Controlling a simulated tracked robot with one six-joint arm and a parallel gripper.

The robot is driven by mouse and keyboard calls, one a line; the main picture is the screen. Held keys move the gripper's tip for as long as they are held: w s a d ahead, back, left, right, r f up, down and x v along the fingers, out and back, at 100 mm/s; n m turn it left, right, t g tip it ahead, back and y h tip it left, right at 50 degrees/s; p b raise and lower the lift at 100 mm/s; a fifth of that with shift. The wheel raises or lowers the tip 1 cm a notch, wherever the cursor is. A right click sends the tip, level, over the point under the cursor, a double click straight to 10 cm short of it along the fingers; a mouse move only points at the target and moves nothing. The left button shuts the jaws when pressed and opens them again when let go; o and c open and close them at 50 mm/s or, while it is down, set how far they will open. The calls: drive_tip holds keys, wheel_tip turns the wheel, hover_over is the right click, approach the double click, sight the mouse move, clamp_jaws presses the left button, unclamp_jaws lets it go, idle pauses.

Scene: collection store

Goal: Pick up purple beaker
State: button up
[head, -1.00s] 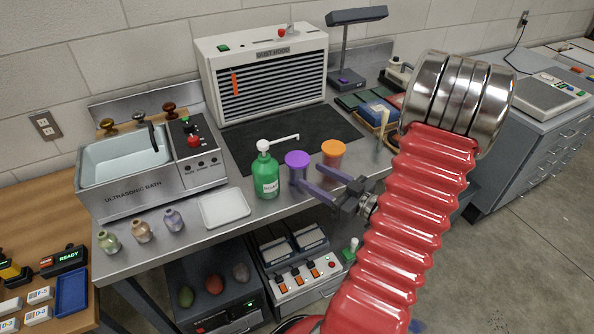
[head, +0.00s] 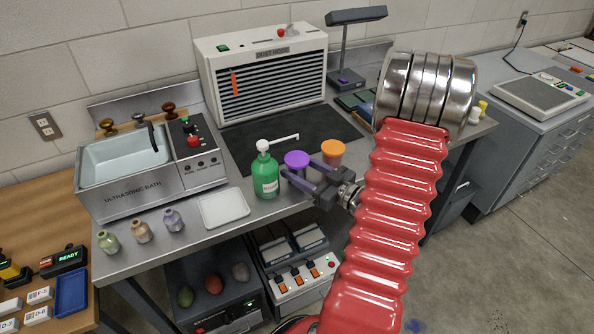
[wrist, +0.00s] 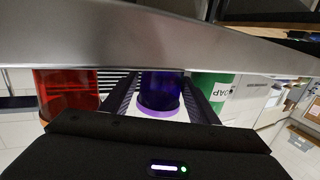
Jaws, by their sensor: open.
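The purple beaker (head: 297,159) stands on the steel bench, between the green soap bottle (head: 265,175) and the beaker with the orange top (head: 333,152). My gripper (head: 299,169) is open, with its two purple-grey fingers reaching toward the beaker from the front right. In the wrist view the purple beaker (wrist: 160,92) sits between the open fingers (wrist: 161,98), with a gap visible on each side. The fingers partly hide its lower part in the head view. I see no grip on it.
The orange beaker (wrist: 68,92) is just outside one finger and the soap bottle (wrist: 213,90) just outside the other. A white tray (head: 224,208) lies left of the bottle. A dark mat (head: 262,135) behind the beakers is mostly clear.

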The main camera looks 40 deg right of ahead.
sight(289, 162)
drive_tip(key=shift+w+a, duration=0.2)
drive_tip(key=shift+w, duration=1)
drive_tip(key=shift+w+a, duration=0.15)
drive_tip(key=shift+w, duration=1.05)
drive_tip(key=shift+c, duration=0.2)
drive_tip(key=c, duration=0.8)
drive_tip(key=shift+r, duration=0.15)
drive_tip(key=shift+r, duration=1.65)
drive_tip(key=s, duration=0.4)
drive_tip(key=shift+s+d+f, duration=0.1)
drive_tip(key=shift+s+d, duration=0.1)
drive_tip(key=shift+d, duration=0.1)
drive_tip(key=s+d, duration=0.1)
drive_tip(key=s, duration=1.2)
drive_tip(key=shift+s+d, duration=0.15)
drive_tip(key=shift+s, duration=0.1)
